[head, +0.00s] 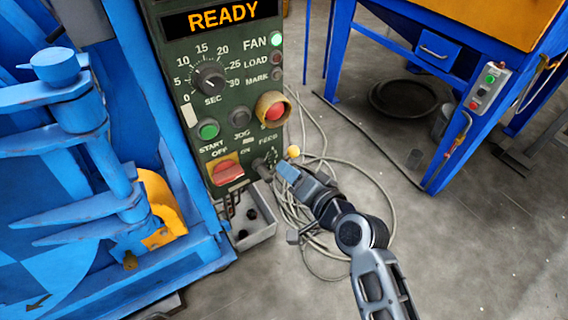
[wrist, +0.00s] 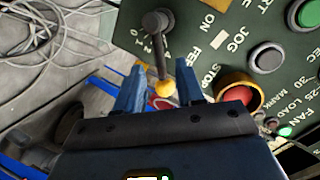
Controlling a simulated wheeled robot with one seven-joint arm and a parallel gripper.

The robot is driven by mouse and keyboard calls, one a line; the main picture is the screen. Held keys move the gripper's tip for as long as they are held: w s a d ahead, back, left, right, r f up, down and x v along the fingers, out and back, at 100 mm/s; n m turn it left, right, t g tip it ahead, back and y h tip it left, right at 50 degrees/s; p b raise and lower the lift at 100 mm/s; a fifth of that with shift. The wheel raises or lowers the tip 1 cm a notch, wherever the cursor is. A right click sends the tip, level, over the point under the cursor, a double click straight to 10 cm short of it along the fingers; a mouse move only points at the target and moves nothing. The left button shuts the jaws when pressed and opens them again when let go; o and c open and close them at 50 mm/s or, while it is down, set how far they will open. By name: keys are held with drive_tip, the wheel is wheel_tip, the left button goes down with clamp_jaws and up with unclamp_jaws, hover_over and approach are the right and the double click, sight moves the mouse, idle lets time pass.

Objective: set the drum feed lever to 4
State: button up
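The drum feed lever (head: 262,168) is at the lower right of the green control panel (head: 190,60), by the FEED label. In the wrist view the lever (wrist: 158,45) has a dark pivot and a thin rod ending in a yellow-orange knob (wrist: 164,89). The knob also shows in the head view (head: 293,152). My gripper (head: 282,168) is at the lever, right of the panel. In the wrist view my gripper (wrist: 160,78) is open, with the knob between its two blue fingers and a gap on each side. Small scale digits sit beside the lever; its exact setting is unclear.
Near the lever are a red OFF/ON switch (head: 226,172), a red stop button (head: 273,112) in a yellow collar, and a jog button (head: 239,117). The display (head: 222,16) reads READY. Loose cables (head: 345,172) lie on the floor; open floor is at right.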

drive_tip(key=shift+v, duration=1.25)
drive_tip(key=s+d+f+t+h, duration=0.1)
drive_tip(key=s+d+f+h, duration=0.15)
drive_tip(key=s+d, duration=0.65)
drive_tip(key=s+d+f+t+h, duration=0.1)
drive_tip(key=s+d+h, duration=0.4)
drive_tip(key=s, duration=0.9)
drive_tip(key=s+d+r+n, duration=0.1)
drive_tip(key=s+d+r, duration=0.35)
drive_tip(key=s, duration=0.45)
drive_tip(key=s+d+r+n+t+h, duration=0.1)
drive_tip(key=s+d+r+n+h, duration=0.15)
drive_tip(key=s+r, duration=0.65)
wheel_tip(320, 180, up, 18)
drive_tip(key=y+p, duration=0.1)
drive_tip(key=p, duration=1.6)
drive_tip(key=shift+w+f, duration=0.2)
drive_tip(key=shift+w, duration=0.05)
